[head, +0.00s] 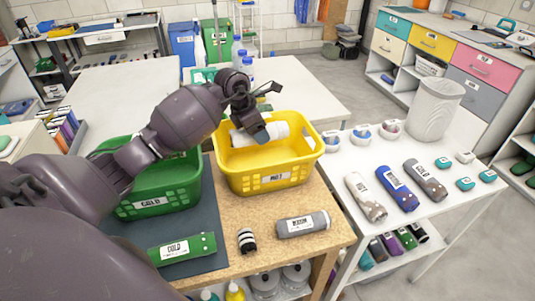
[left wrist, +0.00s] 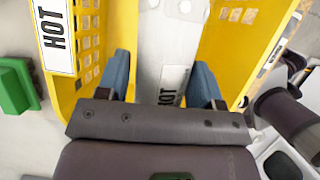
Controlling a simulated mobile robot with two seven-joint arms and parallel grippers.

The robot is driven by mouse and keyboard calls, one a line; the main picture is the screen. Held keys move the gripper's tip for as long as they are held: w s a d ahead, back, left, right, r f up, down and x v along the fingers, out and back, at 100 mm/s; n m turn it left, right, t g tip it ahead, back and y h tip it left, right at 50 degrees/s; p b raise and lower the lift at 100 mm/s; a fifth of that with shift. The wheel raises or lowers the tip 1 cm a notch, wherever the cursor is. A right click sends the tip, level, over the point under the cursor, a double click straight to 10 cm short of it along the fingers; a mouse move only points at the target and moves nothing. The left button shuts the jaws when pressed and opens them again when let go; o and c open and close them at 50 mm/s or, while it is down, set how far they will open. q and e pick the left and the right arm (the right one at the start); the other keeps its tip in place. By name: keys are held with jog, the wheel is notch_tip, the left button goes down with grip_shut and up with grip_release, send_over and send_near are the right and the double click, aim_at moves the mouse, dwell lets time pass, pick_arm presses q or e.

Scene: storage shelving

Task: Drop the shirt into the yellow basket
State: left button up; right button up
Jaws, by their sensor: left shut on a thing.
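The yellow basket (head: 292,179), labelled HOT, stands on the wooden table; its yellow wall and label also show in the left wrist view (left wrist: 91,47). The shirt is a white-grey roll (head: 277,130) at the basket's mouth, within its rim in the head view. In the left wrist view the roll (left wrist: 160,50) carries a HOT label and lies between my blue fingers. My left gripper (head: 260,129) is shut on it from above. Whether the roll touches the basket floor is hidden. My right gripper is not in view.
A green basket (head: 151,203) labelled COLD stands left of the yellow one, partly behind my left arm. A white side table (head: 356,160) holds several rolls and small items.

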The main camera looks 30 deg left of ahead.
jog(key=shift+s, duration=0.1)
pick_arm(q)
jog(key=o, duration=1.1)
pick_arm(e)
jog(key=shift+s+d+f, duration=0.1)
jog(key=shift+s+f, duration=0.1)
pick_arm(q)
jog(key=shift+r, duration=0.1)
jog(key=v, duration=0.9)
jog(key=shift+s+a+r+p, duration=0.1)
jog(key=shift+s+r+p, duration=0.05)
jog(key=shift+r+p, duration=0.2)
jog(key=shift+s+a+r, duration=0.1)
jog(key=shift+s+r, duration=0.1)
jog(key=shift+r, duration=0.25)
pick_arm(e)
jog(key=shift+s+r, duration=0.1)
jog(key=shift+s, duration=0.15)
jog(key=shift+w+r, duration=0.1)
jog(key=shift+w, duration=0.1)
